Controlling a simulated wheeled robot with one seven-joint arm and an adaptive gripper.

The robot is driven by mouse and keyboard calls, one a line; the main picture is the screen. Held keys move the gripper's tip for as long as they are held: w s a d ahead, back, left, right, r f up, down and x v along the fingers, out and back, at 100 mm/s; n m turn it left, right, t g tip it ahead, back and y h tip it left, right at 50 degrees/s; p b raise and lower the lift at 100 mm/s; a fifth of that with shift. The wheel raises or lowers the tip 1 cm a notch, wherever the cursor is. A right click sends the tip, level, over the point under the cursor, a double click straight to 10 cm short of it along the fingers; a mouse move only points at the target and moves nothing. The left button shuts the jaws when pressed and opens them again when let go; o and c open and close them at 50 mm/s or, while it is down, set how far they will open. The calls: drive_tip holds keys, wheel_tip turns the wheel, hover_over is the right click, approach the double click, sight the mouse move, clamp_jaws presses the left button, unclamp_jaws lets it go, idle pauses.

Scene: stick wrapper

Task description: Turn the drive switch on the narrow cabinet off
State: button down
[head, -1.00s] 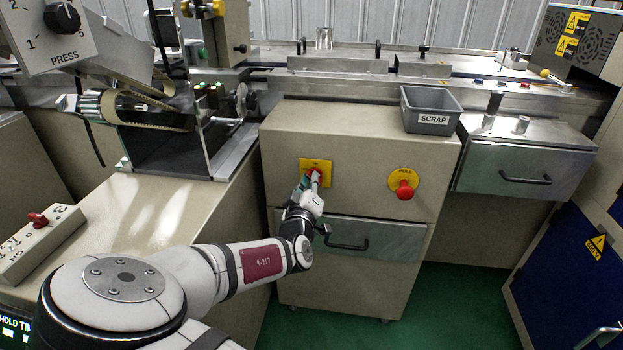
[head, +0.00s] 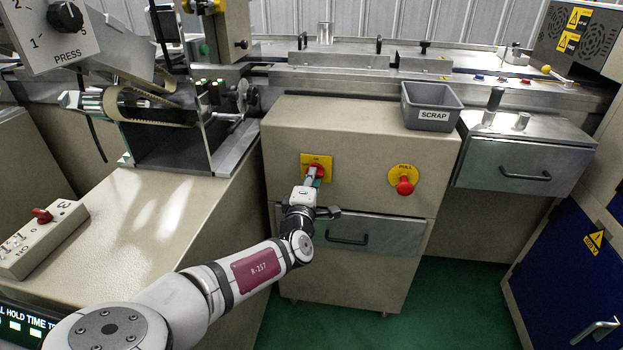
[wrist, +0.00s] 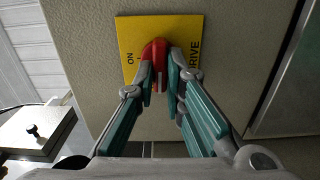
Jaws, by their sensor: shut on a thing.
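The drive switch is a red knob (head: 319,168) on a yellow plate (head: 306,159) on the front of the narrow cabinet (head: 360,140). In the wrist view the plate (wrist: 189,27) shows the words ON and DRIVE, and the red knob (wrist: 155,48) stands out from it. My gripper (head: 312,178) reaches the knob from the front. In the wrist view the gripper's two fingers (wrist: 160,78) are shut on the knob, one on each side. The fingers hide part of the knob and some of the lettering, so its exact setting is hard to read.
A red PULL button (head: 404,186) on a yellow disc sits to the right on the same cabinet. A drawer with a dark handle (head: 347,240) is below my gripper. A grey SCRAP bin (head: 432,106) stands on top. Green floor (head: 455,300) is clear at right.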

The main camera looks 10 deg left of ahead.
drive_tip(key=shift+f, duration=0.1)
idle(0.5)
drive_tip(key=c, duration=1.7)
unclamp_jaws()
drive_tip(key=shift+o, duration=0.2)
wheel_tip(320, 180, up, 5)
drive_tip(key=shift+w+f, duration=0.1)
drive_tip(key=o, duration=1)
wheel_tip(320, 180, up, 5)
drive_tip(key=shift+a+f, duration=0.1)
drive_tip(key=shift+f, duration=0.1)
drive_tip(key=shift+c, duration=0.2)
drive_tip(key=shift+r, duration=0.45)
drive_tip(key=c, duration=1)
drive_tip(key=shift+o, duration=0.2)
